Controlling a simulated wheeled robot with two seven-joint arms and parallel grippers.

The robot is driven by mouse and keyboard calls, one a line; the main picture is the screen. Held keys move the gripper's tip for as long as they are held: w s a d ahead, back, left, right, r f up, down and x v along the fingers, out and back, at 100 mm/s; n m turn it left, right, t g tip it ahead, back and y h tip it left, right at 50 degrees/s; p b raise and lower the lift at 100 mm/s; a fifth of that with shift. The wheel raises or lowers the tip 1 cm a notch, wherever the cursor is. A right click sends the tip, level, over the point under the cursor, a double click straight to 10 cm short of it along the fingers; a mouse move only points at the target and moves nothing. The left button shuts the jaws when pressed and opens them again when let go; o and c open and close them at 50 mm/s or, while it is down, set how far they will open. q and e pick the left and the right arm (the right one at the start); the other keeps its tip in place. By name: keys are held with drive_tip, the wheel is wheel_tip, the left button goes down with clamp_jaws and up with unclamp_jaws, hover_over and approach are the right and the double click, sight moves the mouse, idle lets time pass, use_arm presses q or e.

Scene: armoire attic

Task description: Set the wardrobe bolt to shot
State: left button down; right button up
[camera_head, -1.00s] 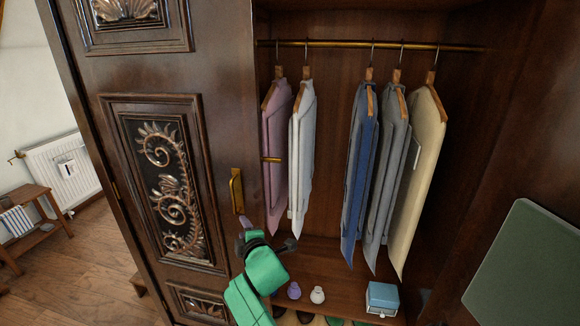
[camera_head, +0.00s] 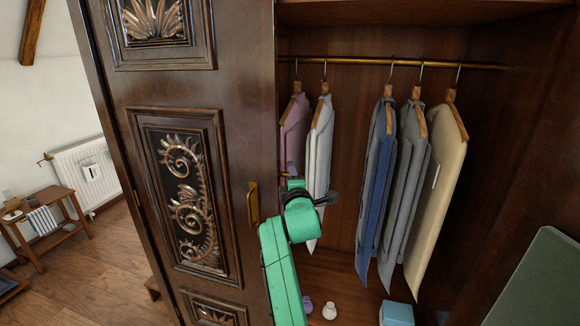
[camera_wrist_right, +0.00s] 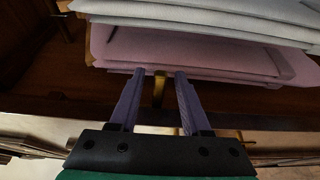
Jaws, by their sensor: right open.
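The wardrobe's dark carved door (camera_head: 233,130) stands at the left of the open interior. A small brass bolt piece (camera_head: 285,174) shows at the door's inner edge, partly hidden by my right gripper (camera_head: 291,172). In the right wrist view, a short brass piece (camera_wrist_right: 159,88), apparently the bolt, lies between the two purple fingers of my right gripper (camera_wrist_right: 157,76). The fingers are apart, with gaps on both sides of the brass. Whether the bolt is drawn or shot cannot be told. My left gripper is not in view.
A brass handle (camera_head: 253,203) is on the door, just left of my right arm. Close behind the gripper hang a pink garment (camera_head: 294,130) and a white one (camera_head: 319,150). More clothes hang further right. A blue box (camera_head: 397,313) sits low inside.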

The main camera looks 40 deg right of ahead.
drive_tip(key=shift+x, duration=1.55)
drive_tip(key=shift+a, duration=0.1)
clamp_jaws()
